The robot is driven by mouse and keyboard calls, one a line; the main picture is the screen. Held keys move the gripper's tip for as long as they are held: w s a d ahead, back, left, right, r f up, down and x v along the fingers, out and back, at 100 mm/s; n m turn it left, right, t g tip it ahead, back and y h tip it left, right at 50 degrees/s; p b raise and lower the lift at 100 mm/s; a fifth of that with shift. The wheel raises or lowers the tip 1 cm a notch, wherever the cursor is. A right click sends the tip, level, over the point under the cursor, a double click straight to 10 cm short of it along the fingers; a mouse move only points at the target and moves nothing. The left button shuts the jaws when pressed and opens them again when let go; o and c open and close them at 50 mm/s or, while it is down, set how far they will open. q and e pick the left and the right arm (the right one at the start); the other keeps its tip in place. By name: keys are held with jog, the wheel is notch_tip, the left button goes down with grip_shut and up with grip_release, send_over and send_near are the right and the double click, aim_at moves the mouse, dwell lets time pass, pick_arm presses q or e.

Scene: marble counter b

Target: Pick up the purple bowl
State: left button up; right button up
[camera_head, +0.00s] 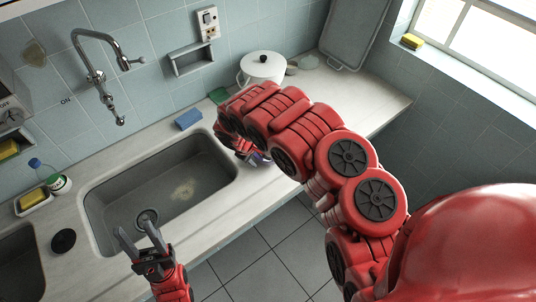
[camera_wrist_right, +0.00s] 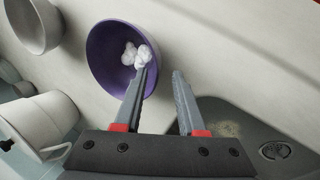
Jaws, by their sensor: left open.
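The purple bowl (camera_wrist_right: 104,78) stands on the counter in the right wrist view, with white crumpled pieces (camera_wrist_right: 138,54) inside. My right gripper (camera_wrist_right: 162,72) is open there. Its left finger overlaps the right side of the bowl, and its right finger is outside the bowl over the counter. I cannot tell whether a finger touches the rim. In the head view a small purple patch of the bowl (camera_head: 259,158) shows beside the sink, mostly hidden by my right arm. My left gripper (camera_head: 138,240) is open and empty over the sink's front edge.
A grey bowl (camera_wrist_right: 33,24) and a white pot (camera_wrist_right: 38,122) stand near the purple bowl. The sink (camera_head: 190,185) lies left of it. A blue sponge (camera_head: 188,119) lies behind the sink; a bottle (camera_head: 42,170) stands left of the sink.

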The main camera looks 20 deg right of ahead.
aim_at(260, 160)
jog(key=shift+w+d+f+p, duration=0.3)
jog(key=shift+f+p, duration=0.2)
jog(key=shift+f, duration=0.1)
jog(key=shift+p+x, duration=0.5)
jog(key=shift+x, duration=0.7)
jog(key=shift+w+d+f, duration=0.2)
jog(key=shift+d+f, duration=0.05)
jog(key=shift+f, duration=0.2)
grip_shut()
